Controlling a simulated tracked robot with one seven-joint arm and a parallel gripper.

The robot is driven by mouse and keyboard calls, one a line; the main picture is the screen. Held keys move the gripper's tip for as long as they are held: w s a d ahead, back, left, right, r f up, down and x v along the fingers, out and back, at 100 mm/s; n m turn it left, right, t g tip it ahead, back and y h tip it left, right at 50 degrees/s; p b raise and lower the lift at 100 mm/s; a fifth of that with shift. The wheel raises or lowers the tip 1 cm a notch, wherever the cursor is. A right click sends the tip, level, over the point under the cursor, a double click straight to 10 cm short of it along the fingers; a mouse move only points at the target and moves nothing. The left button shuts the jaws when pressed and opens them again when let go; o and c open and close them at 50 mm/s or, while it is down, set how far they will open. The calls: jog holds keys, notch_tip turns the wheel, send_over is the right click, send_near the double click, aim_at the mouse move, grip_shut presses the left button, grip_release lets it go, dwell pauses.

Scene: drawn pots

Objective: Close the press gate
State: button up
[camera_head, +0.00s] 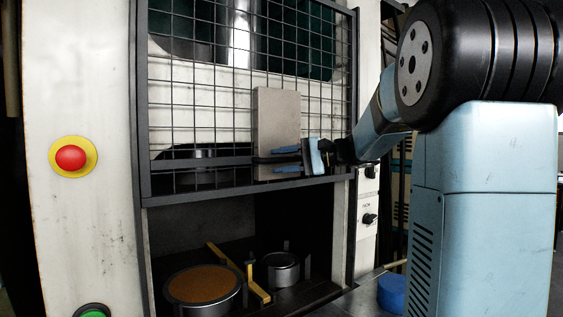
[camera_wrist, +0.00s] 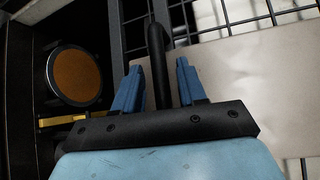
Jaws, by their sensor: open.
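The press gate (camera_head: 215,180) is a dark-framed wire mesh panel. It stands raised, with its bottom rail above the press opening; part of it also shows in the wrist view (camera_wrist: 116,40). A black handle (camera_wrist: 157,45) is fixed to the gate. My gripper (camera_head: 277,160) is at the lower right of the gate, in front of the grey plate. Its two blue fingers are open, one on each side of the handle, as the wrist view shows (camera_wrist: 158,75). Gaps show between the fingers and the handle.
Under the gate, the open chamber holds a pot with a brown top (camera_head: 203,284), a smaller metal pot (camera_head: 281,268) and a yellow bar (camera_head: 257,284). A red button (camera_head: 70,158) is on the left panel. A blue round object (camera_head: 391,292) stands at lower right.

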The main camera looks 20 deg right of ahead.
jog(key=shift+c, duration=0.4)
grip_shut()
